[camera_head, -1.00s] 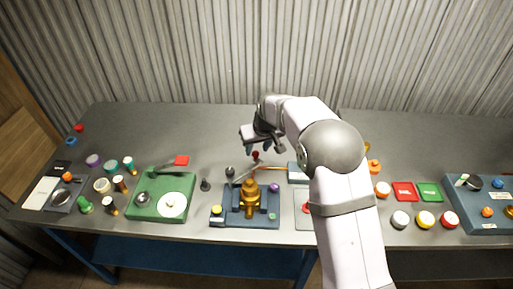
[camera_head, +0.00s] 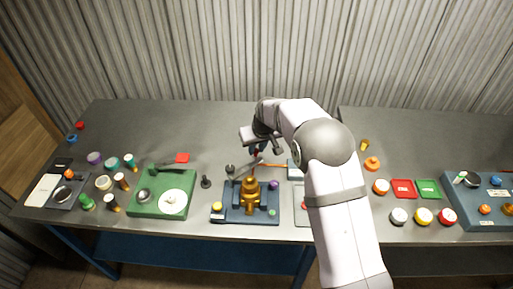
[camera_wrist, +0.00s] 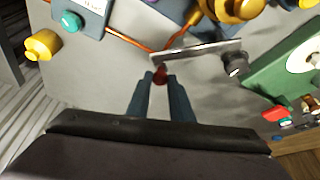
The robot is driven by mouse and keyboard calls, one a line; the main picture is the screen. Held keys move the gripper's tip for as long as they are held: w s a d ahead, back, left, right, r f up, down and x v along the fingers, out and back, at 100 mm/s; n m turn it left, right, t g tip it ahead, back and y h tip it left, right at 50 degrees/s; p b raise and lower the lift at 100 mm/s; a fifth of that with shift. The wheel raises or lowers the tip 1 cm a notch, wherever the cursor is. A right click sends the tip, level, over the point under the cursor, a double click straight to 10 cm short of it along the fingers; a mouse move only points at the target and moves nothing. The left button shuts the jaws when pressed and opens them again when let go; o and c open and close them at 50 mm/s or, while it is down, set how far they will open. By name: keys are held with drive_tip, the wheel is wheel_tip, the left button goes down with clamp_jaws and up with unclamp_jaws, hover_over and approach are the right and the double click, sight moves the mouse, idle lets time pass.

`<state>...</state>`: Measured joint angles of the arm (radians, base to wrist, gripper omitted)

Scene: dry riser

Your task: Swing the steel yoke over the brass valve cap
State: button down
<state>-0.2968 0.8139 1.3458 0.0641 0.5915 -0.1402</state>
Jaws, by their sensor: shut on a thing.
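The brass valve cap (camera_head: 250,184) stands upright on a blue-grey base (camera_head: 232,214) near the table's front; it also shows at the top edge of the wrist view (camera_wrist: 240,8). The steel yoke (camera_wrist: 197,52) is a flat grey bar behind the valve, off to its side and not over the cap. It shows partly in the head view (camera_head: 246,168). A red knob (camera_wrist: 161,70) is at the yoke's near end. My gripper (camera_wrist: 161,82) is shut on this red knob, its two dark fingers on either side. The yoke's far joint is unclear.
A black knob (camera_wrist: 235,65) stands beside the bar. A green fixture (camera_head: 148,208) is left of the valve. Yellow and purple knobs flank the valve. The back of the table is clear.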

drive_tip(key=shift+s+d, duration=0.1)
drive_tip(key=shift+s, duration=0.05)
drive_tip(key=shift+s+d+f+m+h+b, duration=0.1)
drive_tip(key=shift+s+d+m+h+b, duration=0.3)
drive_tip(key=shift+s+m+b, duration=0.3)
drive_tip(key=s+d+m+h+b, duration=0.1)
drive_tip(key=s+m+h+b, duration=0.1)
drive_tip(key=s+m+b, duration=0.4)
drive_tip(key=shift+s+d+m+h+b, duration=0.2)
drive_tip(key=shift+d+m+h+b, duration=0.2)
drive_tip(key=shift+m+b, duration=0.55)
drive_tip(key=c, duration=1.6)
unclamp_jaws()
drive_tip(key=shift+s, duration=0.1)
drive_tip(key=shift+b+v, duration=0.95)
drive_tip(key=shift+v, duration=2.85)
